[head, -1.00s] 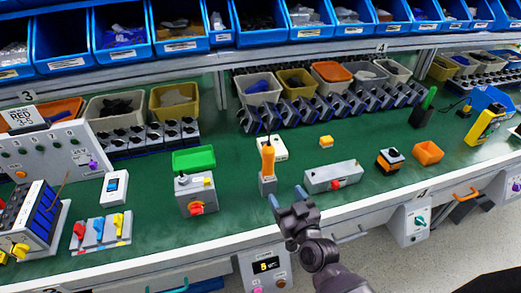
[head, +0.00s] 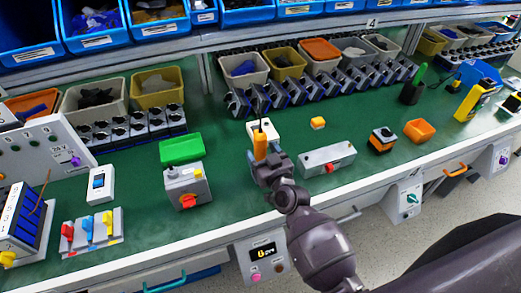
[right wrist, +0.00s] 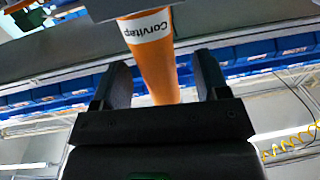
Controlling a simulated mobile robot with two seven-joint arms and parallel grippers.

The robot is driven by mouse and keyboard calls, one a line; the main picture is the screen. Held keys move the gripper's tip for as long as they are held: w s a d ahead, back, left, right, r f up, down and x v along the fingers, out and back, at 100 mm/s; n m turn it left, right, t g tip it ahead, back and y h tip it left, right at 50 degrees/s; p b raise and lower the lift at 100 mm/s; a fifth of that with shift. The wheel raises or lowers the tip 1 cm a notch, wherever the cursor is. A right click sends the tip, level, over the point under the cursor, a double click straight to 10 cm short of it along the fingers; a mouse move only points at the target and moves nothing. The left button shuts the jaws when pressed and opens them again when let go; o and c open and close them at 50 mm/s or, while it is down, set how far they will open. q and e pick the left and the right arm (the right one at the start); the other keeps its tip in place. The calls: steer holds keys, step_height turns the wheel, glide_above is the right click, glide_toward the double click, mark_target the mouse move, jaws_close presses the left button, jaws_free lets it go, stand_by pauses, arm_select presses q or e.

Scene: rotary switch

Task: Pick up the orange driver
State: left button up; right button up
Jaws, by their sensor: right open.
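In the right wrist view the orange handle (right wrist: 155,62), with a white label, shows between the two dark fingers. The fingers are apart, with a visible gap on the handle's right side. Contact on the left side is unclear. My left gripper is not in view.
A grey switch box (head: 328,160) with a red knob is close on the right. A grey box with a red knob (head: 187,187) and a green tray (head: 181,150) stand left. Bare green bench lies between them.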

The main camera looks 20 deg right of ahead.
steer(key=shift+w+a+r, duration=0.1)
steer(key=shift+w, duration=0.85)
steer(key=shift+w+a+r, duration=0.1)
steer(key=shift+w, duration=0.8)
steer(key=shift+c, duration=0.2)
jaws_close()
